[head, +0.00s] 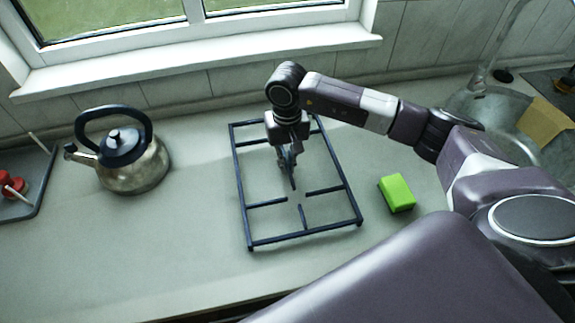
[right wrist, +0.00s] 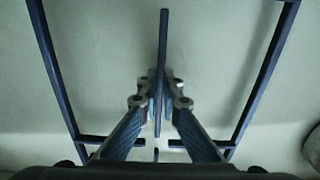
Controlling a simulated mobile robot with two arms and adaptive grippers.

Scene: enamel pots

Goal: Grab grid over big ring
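The grid (head: 305,234) is a dark blue rectangular metal frame with short bars pointing inward, over the grey counter in the middle of the head view. My right gripper (head: 289,178) reaches down inside the frame from above, at the far-side inner bar. In the right wrist view, the fingers (right wrist: 161,92) are closed from both sides on this thin bar (right wrist: 163,40) of the grid. I cannot tell whether the grid rests on the counter or is slightly raised. My left gripper is not in view. No big ring can be made out.
A steel kettle (head: 135,172) with a black handle stands to the left. A green sponge (head: 397,192) lies right of the grid. A grey tray (head: 42,192) with red items is at the far left, and a sink (head: 480,110) at the right. The counter front left is clear.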

